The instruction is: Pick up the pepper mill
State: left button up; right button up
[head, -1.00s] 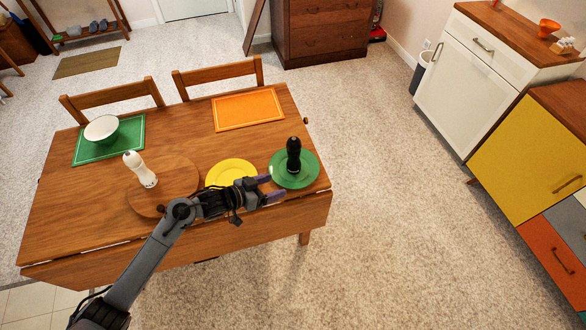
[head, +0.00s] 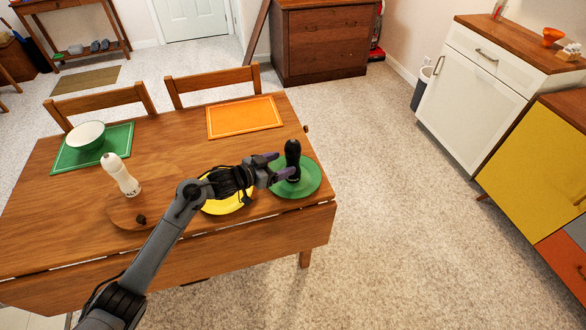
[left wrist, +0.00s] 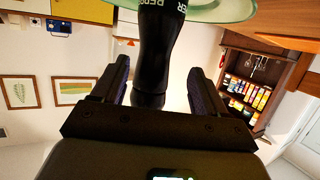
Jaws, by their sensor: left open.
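The pepper mill (head: 293,150) is black and stands upright on the green plate (head: 309,181) at the table's right end. My left gripper (head: 278,164) is open beside it, with its fingers pointing at the mill from the left. In the left wrist view the dark mill (left wrist: 160,45), with part of the word PEPPER on it, lies between my two open fingers (left wrist: 160,80). Gaps show on both sides, and the picture is upside down. My right gripper is not in view.
A white salt mill (head: 120,176) stands on a round wooden board (head: 164,212). My left arm partly covers a yellow plate (head: 228,205). A white bowl (head: 86,134) sits on a green mat, and an orange mat (head: 243,117) lies empty. Two chairs stand behind the table.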

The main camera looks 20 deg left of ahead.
aim_at(288, 166)
pick_arm(q)
jog(key=shift+w+d+f+b, duration=0.25)
jog(key=shift+w+f+b, duration=0.05)
jog(key=shift+f, duration=0.1)
jog(key=shift+w+d+f+b, duration=0.75)
jog(key=shift+w+d, duration=0.25)
jog(key=shift+w, duration=0.05)
jog(key=shift+w+d+f, duration=0.1)
jog(key=shift+w+d, duration=0.15)
jog(key=shift+w, duration=0.3)
jog(key=c, duration=1.2)
grip_shut()
